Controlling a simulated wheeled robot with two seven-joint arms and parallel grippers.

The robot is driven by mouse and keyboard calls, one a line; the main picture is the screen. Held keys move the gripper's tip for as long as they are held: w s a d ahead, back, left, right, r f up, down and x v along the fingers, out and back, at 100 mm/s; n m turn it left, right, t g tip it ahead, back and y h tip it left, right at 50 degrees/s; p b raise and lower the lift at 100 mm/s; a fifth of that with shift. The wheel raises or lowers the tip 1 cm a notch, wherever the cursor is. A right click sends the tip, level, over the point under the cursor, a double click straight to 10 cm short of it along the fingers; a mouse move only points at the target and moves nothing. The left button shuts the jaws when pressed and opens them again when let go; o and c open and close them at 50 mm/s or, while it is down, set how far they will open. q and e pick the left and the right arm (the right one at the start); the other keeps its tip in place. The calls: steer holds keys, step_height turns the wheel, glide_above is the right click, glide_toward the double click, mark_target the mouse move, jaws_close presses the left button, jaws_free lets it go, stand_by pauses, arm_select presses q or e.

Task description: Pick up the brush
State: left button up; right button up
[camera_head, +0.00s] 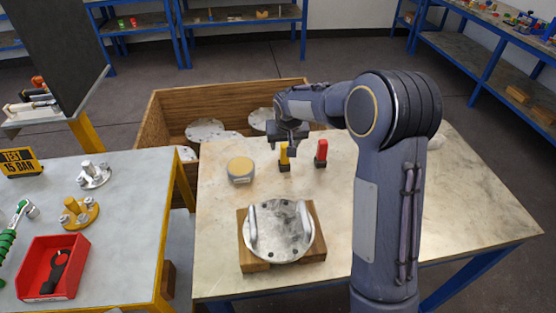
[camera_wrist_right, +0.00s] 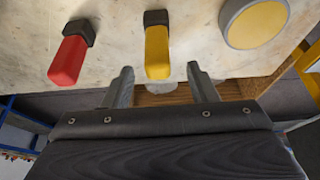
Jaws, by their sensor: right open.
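Two brush-like tools with dark block ends are on the table: one with a yellow handle (camera_head: 284,155) and one with a red handle (camera_head: 321,151). They appear to stand handle up on their dark ends. In the right wrist view the yellow handle (camera_wrist_right: 157,52) lies ahead of and between my fingers, and the red handle (camera_wrist_right: 68,60) is left of them. My right gripper (camera_head: 290,136) is open and empty, close to the yellow handle's top; its fingers (camera_wrist_right: 161,78) are apart. Contact cannot be told. My left gripper is out of view.
A round yellow-topped tin (camera_head: 240,168) stands left of the yellow tool. A flanged lid with handles (camera_head: 279,234) rests on wooden blocks nearer me. A wooden crate (camera_head: 165,105) with metal discs is behind. A side table (camera_head: 125,200) holds a red bin (camera_head: 30,288).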

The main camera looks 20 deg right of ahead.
mark_target(284, 153)
steer(key=x, duration=0.3)
steer(key=p+x, duration=0.1)
steer(key=x, duration=0.2)
steer(key=shift+d+f, duration=0.1)
steer(key=shift+f, duration=0.35)
steer(key=shift+s, duration=0.1)
steer(key=c, duration=1.1)
steer(key=shift+r, duration=0.1)
steer(key=shift+r, duration=0.55)
steer(key=s+r, duration=0.4)
steer(key=s+r+b, duration=0.1)
steer(key=s+r, duration=0.2)
steer(key=s, duration=0.2)
steer(key=s+a+r+b, duration=0.1)
steer(key=s+r, duration=0.3)
steer(key=s, duration=0.1)
steer(key=shift+r, duration=0.35)
